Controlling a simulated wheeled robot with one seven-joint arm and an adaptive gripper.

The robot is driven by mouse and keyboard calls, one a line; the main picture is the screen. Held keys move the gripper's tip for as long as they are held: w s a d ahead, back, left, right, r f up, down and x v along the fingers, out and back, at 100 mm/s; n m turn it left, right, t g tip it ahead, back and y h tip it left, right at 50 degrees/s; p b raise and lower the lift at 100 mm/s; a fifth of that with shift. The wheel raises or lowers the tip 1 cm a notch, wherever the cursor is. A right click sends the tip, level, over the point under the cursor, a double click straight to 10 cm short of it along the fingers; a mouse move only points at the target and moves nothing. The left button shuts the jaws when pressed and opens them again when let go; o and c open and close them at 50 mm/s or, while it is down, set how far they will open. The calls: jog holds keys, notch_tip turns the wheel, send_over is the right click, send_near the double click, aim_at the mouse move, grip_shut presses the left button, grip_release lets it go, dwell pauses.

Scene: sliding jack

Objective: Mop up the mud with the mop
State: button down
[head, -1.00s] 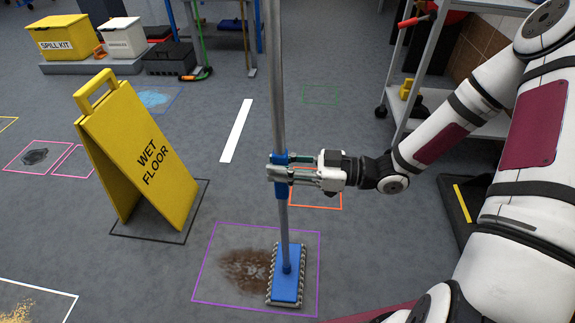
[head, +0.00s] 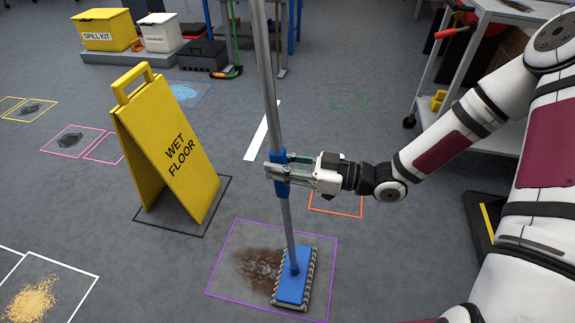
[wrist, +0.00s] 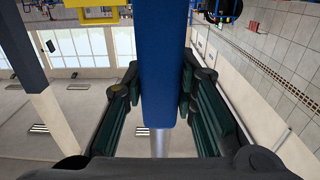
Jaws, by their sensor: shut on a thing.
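My gripper (head: 280,172) is shut on the blue grip of the mop (head: 294,280). The blue grip also fills the middle of the wrist view (wrist: 163,60), between the dark finger pads. The mop's grey pole leans slightly, its top toward the left. Its blue flat head with a grey fringe is down at floor level, inside a purple outline (head: 223,259). The brown mud (head: 256,268) lies inside the same outline, left of the mop head. The head covers the right edge of the mud, and what is under it is hidden.
A yellow wet floor sign (head: 168,150) stands left of the mud, on a black-outlined spot. Sawdust-like grains (head: 32,300) lie at the lower left. A grey cart (head: 470,110) stands at the right. A spill kit box (head: 103,28) is at the back left.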

jog(key=shift+b+x, duration=1.85)
jog(key=shift+x, duration=8.65)
jog(key=v, duration=0.7)
jog(key=shift+f+p, duration=0.35)
jog(key=shift+p+v, duration=1.35)
jog(key=shift+v, duration=5.9)
jog(key=shift+p+v, duration=0.45)
jog(key=shift+v, duration=1.25)
